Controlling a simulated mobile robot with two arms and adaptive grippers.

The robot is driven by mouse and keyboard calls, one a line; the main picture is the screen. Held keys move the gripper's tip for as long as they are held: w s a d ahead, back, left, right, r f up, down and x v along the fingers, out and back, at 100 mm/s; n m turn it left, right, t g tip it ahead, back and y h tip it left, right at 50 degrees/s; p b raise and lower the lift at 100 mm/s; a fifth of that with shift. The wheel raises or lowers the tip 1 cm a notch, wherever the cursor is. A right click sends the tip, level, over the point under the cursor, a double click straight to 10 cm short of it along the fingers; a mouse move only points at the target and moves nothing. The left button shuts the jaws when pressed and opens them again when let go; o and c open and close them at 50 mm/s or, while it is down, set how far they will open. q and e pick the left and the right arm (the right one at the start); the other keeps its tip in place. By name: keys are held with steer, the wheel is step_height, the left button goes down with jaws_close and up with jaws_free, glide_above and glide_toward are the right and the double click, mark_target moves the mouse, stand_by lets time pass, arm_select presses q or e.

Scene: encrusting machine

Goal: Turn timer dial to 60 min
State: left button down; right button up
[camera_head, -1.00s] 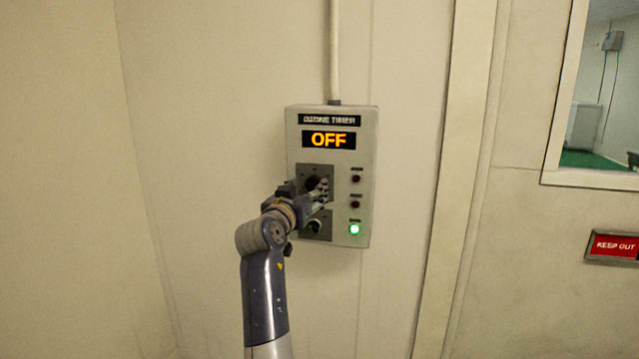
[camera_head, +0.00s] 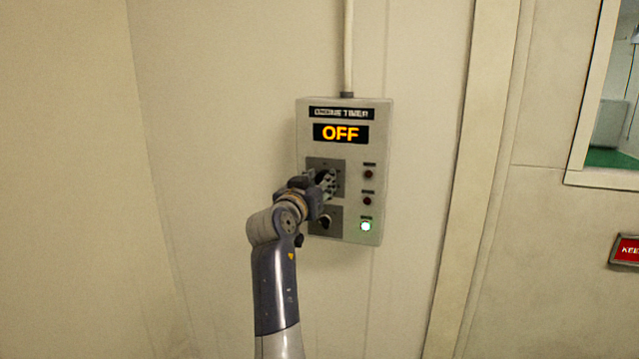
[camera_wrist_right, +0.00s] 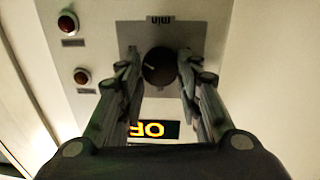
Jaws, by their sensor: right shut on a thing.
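The timer box (camera_head: 384,150) is mounted on the wall, with an orange display (camera_head: 341,133) reading OFF. My right gripper (camera_head: 328,183) is at the upper dial plate, and in the head view it hides most of the timer dial. In the right wrist view the dark round timer dial (camera_wrist_right: 159,67) sits between the two fingertips of my right gripper (camera_wrist_right: 160,72). The gripper is shut on it. The wrist view shows the box upside down. My left gripper is not in view.
A second knob (camera_head: 325,221) is on the lower plate, just below my right gripper. A conduit (camera_head: 347,45) runs up from the box.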

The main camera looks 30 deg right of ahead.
steer(key=shift+n, duration=0.3)
steer(key=n+p, duration=0.1)
steer(key=n, duration=0.1)
steer(key=shift+n, duration=0.4)
steer(key=n+p, duration=0.1)
steer(key=n, duration=0.1)
steer(key=shift+r+n+t, duration=0.1)
steer(key=shift+n+t, duration=0.2)
steer(key=shift+n, duration=0.1)
steer(key=n+p, duration=0.3)
steer(key=n, duration=0.2)
steer(key=shift+w+n, duration=0.1)
steer(key=shift+n, duration=0.3)
steer(key=o, duration=1.1)
steer(key=shift+c, duration=0.2)
steer(key=shift+f, duration=0.25)
